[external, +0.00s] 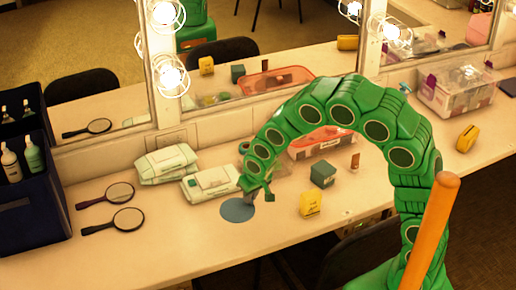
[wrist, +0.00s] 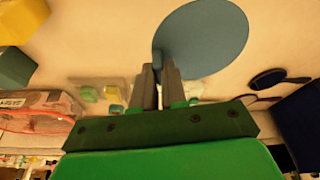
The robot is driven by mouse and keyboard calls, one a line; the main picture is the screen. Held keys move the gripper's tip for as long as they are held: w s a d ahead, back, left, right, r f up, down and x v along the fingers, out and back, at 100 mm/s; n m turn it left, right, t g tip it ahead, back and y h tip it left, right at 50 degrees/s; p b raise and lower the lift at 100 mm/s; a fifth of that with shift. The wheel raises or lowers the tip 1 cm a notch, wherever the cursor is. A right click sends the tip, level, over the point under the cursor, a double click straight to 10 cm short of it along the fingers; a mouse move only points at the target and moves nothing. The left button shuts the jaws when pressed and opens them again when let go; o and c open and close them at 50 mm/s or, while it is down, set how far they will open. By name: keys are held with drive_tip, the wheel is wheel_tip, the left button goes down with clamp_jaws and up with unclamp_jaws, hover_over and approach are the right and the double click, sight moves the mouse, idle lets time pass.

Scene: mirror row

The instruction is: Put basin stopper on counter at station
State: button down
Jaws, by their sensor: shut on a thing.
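The basin stopper is a flat blue-grey disc (external: 237,210) at the counter's front middle in the external view. It also shows large above the fingers in the wrist view (wrist: 207,38). My gripper (external: 249,198) points down and is shut on the stopper's edge; its two grey fingers (wrist: 158,72) are close together there. The disc lies nearly level at or just above the counter (external: 150,235); I cannot tell whether it touches. The fingers hide a small part of its rim.
Wipe packs (external: 210,183) lie behind the stopper, and hand mirrors (external: 114,221) lie left. A yellow box (external: 311,204) and a dark green box (external: 323,174) stand right. A dark blue caddy (external: 30,190) is far left. Bare counter lies between the mirrors and the stopper.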

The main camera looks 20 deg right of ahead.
drive_tip(key=s+a+r+n, duration=0.2)
drive_tip(key=s+a, duration=0.5)
drive_tip(key=a, duration=0.5)
drive_tip(key=w+a+f, duration=0.2)
drive_tip(key=w+f, duration=0.1)
drive_tip(key=w+a+f, duration=0.2)
drive_tip(key=w+a, duration=0.1)
drive_tip(key=w+a+f, duration=0.3)
drive_tip(key=w, duration=0.1)
drive_tip(key=shift+a+f, duration=0.25)
drive_tip(key=shift+f, duration=0.1)
drive_tip(key=shift+w+a+f, duration=0.35)
drive_tip(key=shift+w+f, duration=0.05)
drive_tip(key=shift+f, duration=1.75)
drive_tip(key=shift+f, duration=0.1)
drive_tip(key=c, duration=1.2)
unclamp_jaws()
